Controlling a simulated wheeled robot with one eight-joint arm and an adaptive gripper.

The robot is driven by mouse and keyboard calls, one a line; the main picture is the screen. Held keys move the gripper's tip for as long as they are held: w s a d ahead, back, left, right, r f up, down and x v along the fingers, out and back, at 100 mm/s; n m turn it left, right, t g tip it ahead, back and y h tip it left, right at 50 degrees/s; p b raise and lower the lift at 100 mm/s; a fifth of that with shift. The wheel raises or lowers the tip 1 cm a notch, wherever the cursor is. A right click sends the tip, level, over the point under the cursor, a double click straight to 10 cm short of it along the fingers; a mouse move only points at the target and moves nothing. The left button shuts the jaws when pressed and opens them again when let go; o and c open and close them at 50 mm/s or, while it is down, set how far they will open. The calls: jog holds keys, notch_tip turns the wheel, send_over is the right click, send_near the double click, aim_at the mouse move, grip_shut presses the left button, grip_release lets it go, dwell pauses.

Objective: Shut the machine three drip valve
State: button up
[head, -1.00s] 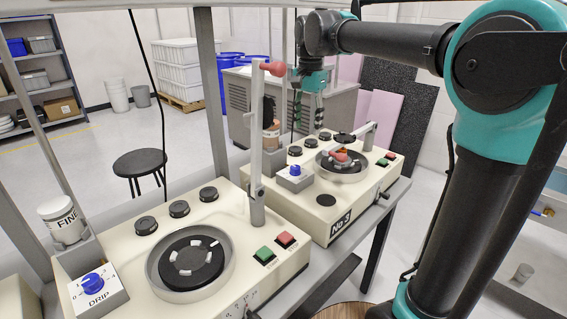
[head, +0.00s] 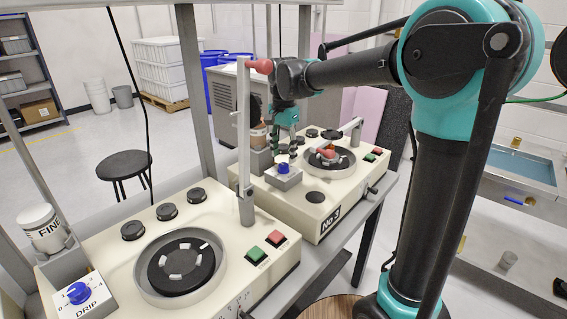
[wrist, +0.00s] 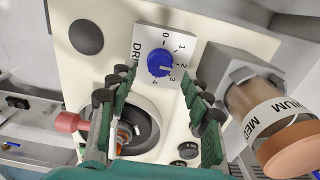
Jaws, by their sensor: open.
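Machine three (head: 345,204), labelled No 3, is the farther cream machine. Its drip valve has a blue knob (head: 283,168) on a small white box at its near-left corner. In the wrist view the knob (wrist: 160,62) sits on a white dial plate (wrist: 180,38) marked 0 to 4. Its white mark seems to point near 3, away from 0. My gripper (head: 284,147) points down just above the knob. In the wrist view my gripper (wrist: 160,78) is open, with a green finger on each side of the knob's line. I see no contact with the knob.
A jar labelled MEDIUM (wrist: 262,110) stands close beside the dial in the wrist view. The nearer machine has its own DRIP knob (head: 78,292) and an upright post (head: 244,140). A round bowl with red-handled parts (head: 327,157) lies right of the valve.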

aim_at(284, 165)
jog(key=shift+f, duration=2)
jog(key=shift+c, duration=0.2)
grip_shut()
